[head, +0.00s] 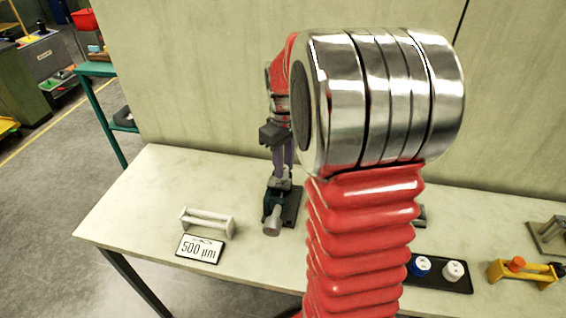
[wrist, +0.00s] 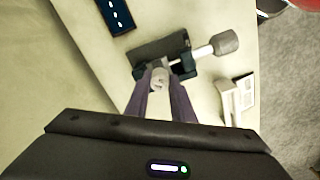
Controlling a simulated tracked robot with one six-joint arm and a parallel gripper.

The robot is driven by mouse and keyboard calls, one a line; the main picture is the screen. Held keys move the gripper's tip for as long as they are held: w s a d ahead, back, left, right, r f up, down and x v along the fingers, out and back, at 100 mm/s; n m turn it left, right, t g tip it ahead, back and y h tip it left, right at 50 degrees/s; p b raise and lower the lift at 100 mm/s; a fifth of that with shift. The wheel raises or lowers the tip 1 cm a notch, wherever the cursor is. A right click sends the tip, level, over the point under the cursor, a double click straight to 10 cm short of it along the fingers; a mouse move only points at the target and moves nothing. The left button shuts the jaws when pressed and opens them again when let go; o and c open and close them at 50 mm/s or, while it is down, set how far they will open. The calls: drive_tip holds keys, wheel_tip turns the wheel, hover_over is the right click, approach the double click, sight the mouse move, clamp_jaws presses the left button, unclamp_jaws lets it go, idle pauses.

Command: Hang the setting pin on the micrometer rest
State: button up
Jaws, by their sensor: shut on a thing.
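My gripper (head: 283,178) has purple fingers pointing down and is shut on a small pale cylinder, likely the setting pin (wrist: 159,78), at its fingertips. In the wrist view the pin is end-on to me and partly covered by the fingers. Just beyond it is a dark teal micrometer-like device (head: 270,205) on a black base (wrist: 150,48), with a silver barrel and grey knob (wrist: 225,42). The pin overlaps the device in view; I cannot tell whether they touch. A white rack with two end posts (head: 207,222) stands to the left; I cannot tell which is the rest.
A "500 µm" sign (head: 200,249) stands before the white rack. A yellow tool with an orange knob (head: 516,265) is at right. A wall backs the bench (head: 150,185). My red arm hides the middle.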

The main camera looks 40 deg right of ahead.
drive_tip(key=shift+f, duration=0.65)
drive_tip(key=shift+f, duration=0.3)
drive_tip(key=shift+f, duration=0.25)
drive_tip(key=o, duration=1.1)
wheel_tip(320, 180, up, 14)
drive_tip(key=shift+f, duration=0.15)
idle(0.4)
